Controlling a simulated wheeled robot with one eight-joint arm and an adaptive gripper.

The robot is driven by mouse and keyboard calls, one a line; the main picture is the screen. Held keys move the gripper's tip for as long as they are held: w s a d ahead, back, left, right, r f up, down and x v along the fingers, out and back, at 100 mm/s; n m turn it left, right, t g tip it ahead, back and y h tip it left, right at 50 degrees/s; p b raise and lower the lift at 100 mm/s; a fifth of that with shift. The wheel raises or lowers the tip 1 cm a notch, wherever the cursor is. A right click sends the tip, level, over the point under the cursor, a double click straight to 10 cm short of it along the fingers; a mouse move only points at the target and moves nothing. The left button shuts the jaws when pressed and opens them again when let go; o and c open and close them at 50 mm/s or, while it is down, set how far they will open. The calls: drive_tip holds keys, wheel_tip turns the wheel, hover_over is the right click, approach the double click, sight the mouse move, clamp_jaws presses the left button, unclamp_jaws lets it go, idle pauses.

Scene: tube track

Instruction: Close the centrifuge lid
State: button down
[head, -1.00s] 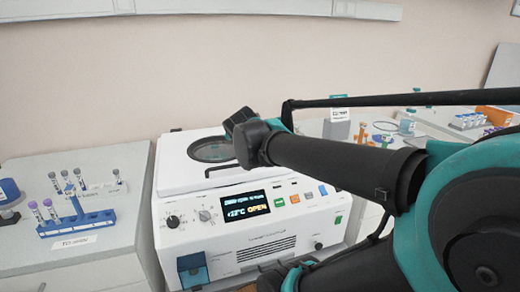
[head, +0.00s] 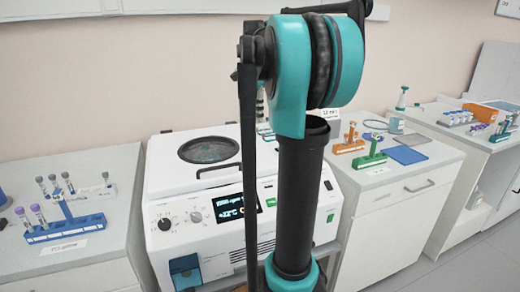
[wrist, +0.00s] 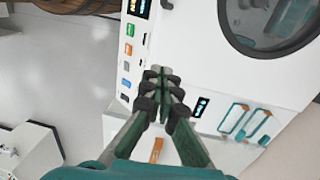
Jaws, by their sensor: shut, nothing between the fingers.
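In the wrist view, my gripper (wrist: 160,78) is shut and empty, over the control side of the centrifuge. The lid window (wrist: 268,22) is to its upper right in that view, apart from the fingers. My arm hides the gripper in the head view.
A blue tube rack (head: 65,228) stands on the bench left of the centrifuge. Orange (head: 349,143) and green (head: 370,157) racks and a blue pad (head: 407,154) are on the right bench. Open floor (head: 445,262) shows at lower right.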

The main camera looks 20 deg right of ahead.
drive_tip(key=f, duration=0.8)
drive_tip(key=s+f, duration=0.1)
drive_tip(key=f, duration=0.3)
drive_tip(key=shift+f, duration=0.1)
